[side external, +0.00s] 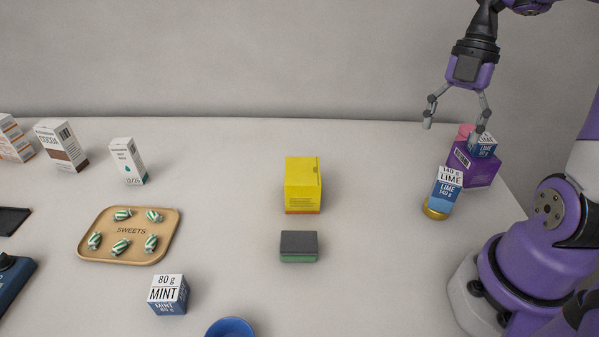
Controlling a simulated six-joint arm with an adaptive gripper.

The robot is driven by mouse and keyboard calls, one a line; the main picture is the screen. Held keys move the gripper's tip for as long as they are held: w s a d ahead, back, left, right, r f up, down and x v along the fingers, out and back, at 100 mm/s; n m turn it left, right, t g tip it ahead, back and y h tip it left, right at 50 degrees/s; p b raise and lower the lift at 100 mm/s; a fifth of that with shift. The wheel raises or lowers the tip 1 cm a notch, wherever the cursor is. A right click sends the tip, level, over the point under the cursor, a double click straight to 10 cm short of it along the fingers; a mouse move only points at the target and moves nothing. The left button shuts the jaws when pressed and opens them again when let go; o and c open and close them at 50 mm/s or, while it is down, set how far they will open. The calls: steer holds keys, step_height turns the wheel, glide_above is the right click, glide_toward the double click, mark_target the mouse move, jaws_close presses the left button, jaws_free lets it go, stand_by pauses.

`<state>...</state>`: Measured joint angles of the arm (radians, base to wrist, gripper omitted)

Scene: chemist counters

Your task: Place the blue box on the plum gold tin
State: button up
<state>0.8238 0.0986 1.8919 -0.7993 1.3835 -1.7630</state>
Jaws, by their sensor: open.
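A blue and white LIME box (446,193) stands on a round gold tin (432,213) at the right; the box hides most of the tin. A smaller blue and white box (485,147) rests on a purple box (474,168) just behind. Another blue and white box, marked MINT (168,296), stands at the front left. My gripper (453,130) is open and empty, pointing down above the back right of the counter. Its right finger overlaps the small box in the picture; I cannot tell if they touch.
A pink item (465,131) shows behind the purple box. A yellow box (303,186) and a dark grey and green block (299,246) stand mid-counter. A sweets tray (100,250), white cartons (128,161) and a blue bowl (230,328) are further left. The counter between yellow box and tin is clear.

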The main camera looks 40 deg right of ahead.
steer(key=w+a+r+m+t+h, duration=0.1)
steer(key=a+r+m+t+h, duration=0.1)
steer(key=a+m+t, duration=0.4)
steer(key=a+m+h, duration=0.1)
steer(key=a+m, duration=0.4)
steer(key=m, duration=0.8)
steer(key=shift+a+r+m+t, duration=0.25)
steer(key=shift+a+m+t, duration=0.05)
